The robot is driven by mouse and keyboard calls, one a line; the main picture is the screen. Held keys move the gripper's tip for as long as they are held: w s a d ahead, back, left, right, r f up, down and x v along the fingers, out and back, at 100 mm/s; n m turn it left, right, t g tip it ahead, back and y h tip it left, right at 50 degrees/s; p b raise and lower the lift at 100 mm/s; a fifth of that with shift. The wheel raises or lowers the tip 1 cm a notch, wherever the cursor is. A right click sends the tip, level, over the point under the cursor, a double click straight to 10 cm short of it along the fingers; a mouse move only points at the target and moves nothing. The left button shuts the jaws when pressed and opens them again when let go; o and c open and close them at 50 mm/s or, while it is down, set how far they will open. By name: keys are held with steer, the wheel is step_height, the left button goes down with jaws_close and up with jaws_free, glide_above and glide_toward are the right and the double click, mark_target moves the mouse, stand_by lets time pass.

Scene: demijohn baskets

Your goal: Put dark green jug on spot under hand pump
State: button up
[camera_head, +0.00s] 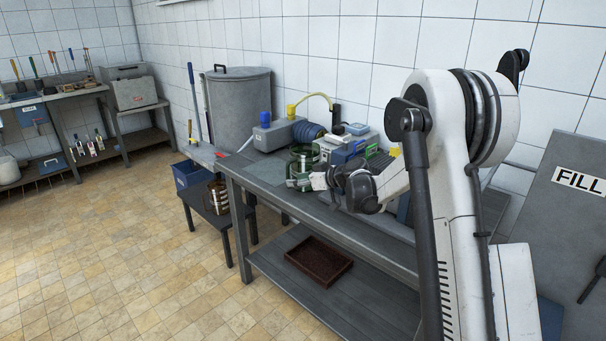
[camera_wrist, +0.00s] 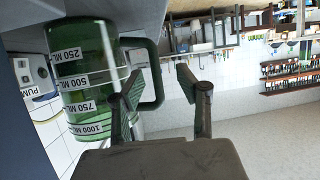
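A dark green jug (camera_head: 300,168) with white volume labels stands on the grey workbench (camera_head: 335,222). In the wrist view the jug (camera_wrist: 82,75) appears upside down at the left, its handle toward my gripper. My gripper (camera_wrist: 165,105) has its two fingers apart. The left finger overlaps the lower part of the handle in the picture; I cannot tell whether they touch. In the head view my gripper (camera_head: 327,180) is just right of the jug and partly hides it. I cannot clearly make out the hand pump or the spot under it.
Blue and green-trimmed boxes (camera_head: 345,148) stand behind the jug. A grey unit with blue and yellow caps (camera_head: 272,134) and a large grey bin (camera_head: 238,105) are farther left. A brown tray (camera_head: 318,260) lies on the lower shelf. A partly visible "PUM" label (camera_wrist: 36,92) shows behind the jug.

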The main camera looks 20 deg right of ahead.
steer(key=shift+d+b+x, duration=0.15)
steer(key=shift+b+x, duration=0.1)
steer(key=shift+x, duration=1.1)
steer(key=shift+d+b+x, duration=0.15)
steer(key=shift+b+x, duration=0.1)
steer(key=shift+x, duration=1.15)
steer(key=shift+w, duration=0.1)
jaws_close()
